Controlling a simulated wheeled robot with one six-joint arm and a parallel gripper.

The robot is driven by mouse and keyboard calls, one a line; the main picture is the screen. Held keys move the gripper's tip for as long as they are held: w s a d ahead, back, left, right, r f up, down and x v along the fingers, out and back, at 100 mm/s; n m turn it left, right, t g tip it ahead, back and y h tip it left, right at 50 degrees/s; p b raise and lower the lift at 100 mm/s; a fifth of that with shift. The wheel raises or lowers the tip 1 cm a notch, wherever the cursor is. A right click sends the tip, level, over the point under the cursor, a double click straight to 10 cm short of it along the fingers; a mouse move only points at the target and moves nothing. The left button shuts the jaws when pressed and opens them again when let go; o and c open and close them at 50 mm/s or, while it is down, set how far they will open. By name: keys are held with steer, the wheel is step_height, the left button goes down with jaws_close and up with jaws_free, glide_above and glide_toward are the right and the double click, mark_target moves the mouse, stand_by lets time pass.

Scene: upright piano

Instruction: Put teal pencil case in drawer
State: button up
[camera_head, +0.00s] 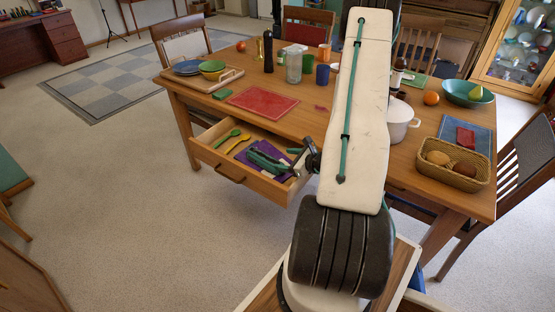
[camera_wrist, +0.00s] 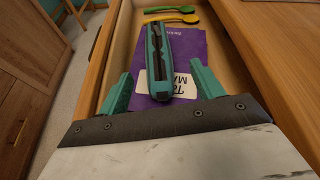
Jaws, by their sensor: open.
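The drawer (camera_head: 233,176) in the table's side is pulled open. A long teal and black item, which looks like the teal pencil case (camera_wrist: 157,62), lies in the drawer on a purple booklet (camera_wrist: 188,48). It also shows in the head view (camera_head: 264,161). My gripper (camera_wrist: 160,88) is open, with one teal finger on each side of the near end of the case. The fingers look apart from it. In the head view my gripper (camera_head: 291,160) is over the right part of the drawer, and the arm hides some of the table.
A green spoon (camera_wrist: 173,9) and a yellow spoon (camera_wrist: 171,18) lie at the far end of the drawer. The tabletop above holds a red mat (camera_head: 262,101), a tray with plates, bottles, a white pot (camera_head: 398,121) and a basket (camera_head: 455,177). Floor left of the drawer is clear.

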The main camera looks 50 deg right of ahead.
steer(key=v, duration=0.6)
steer(key=w+a+r+n+g+y, duration=0.1)
steer(key=w+a+r+n+y, duration=0.25)
steer(key=a+r+n, duration=0.2)
steer(key=w+a+r+n+g+y, duration=0.1)
steer(key=w+a+r+n+y, duration=0.25)
steer(key=a+r, duration=0.35)
steer(key=a+r+n+g+y, duration=0.3)
steer(key=a+r+n+g, duration=0.3)
steer(key=a+r+n, duration=0.5)
steer(key=s+a+r+n+g+h, duration=0.2)
steer(key=s+a+n+g, duration=0.1)
steer(key=s+a, duration=0.25)
steer(key=s+a+r+n+g+h, duration=0.2)
steer(key=s+a+r+n, duration=0.15)
steer(key=a, duration=0.25)
steer(key=s+r+n+h, duration=0.4)
steer(key=s+n+h, duration=0.2)
steer(key=s, duration=0.3)
steer(key=shift+s+d+r+n+t, duration=0.2)
steer(key=shift+r+n+t, duration=0.1)
steer(key=shift+n+t, duration=0.15)
